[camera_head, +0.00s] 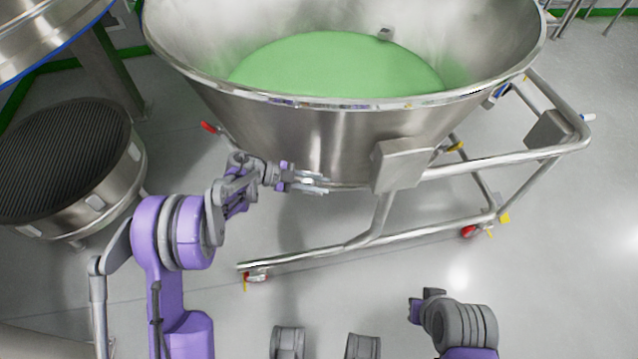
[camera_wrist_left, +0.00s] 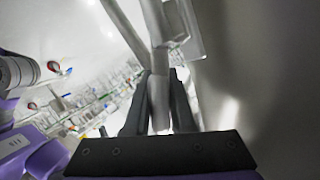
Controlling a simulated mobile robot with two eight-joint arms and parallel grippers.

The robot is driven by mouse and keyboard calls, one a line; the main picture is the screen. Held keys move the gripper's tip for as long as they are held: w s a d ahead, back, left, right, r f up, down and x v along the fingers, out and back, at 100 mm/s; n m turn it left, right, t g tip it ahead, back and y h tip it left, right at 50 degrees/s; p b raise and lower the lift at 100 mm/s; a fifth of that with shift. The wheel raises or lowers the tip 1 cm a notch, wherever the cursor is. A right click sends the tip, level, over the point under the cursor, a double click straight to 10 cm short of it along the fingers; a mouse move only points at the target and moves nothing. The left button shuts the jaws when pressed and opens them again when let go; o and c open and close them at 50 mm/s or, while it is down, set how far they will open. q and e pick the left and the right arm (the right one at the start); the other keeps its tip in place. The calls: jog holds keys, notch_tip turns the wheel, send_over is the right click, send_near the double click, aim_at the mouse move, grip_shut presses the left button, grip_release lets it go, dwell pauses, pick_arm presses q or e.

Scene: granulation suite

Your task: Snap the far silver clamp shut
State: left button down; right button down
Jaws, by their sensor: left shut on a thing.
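My left gripper (camera_head: 312,184) is below the front wall of the big steel bowl (camera_head: 290,135). It is shut on a silver tube (camera_wrist_left: 158,95), which stands between its two dark fingers in the left wrist view. This looks like the rail (camera_head: 345,188) of the bowl's wheeled frame.
The bowl holds green material (camera_head: 340,65). A grey box (camera_head: 398,165) hangs on its front, right of my left gripper. The frame's lower tube (camera_head: 330,254) crosses above the floor, with red-marked casters. A steel vessel (camera_head: 40,30) overhangs the upper left. Floor at lower right is clear.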

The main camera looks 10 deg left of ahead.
pick_arm(q)
jog(key=c, duration=0.8)
grip_release()
jog(key=shift+w, duration=0.1)
jog(key=shift+o, duration=0.2)
jog(key=p+v, duration=0.1)
jog(key=v, duration=0.9)
jog(key=shift+a+p, duration=0.35)
jog(key=shift+a, duration=0.05)
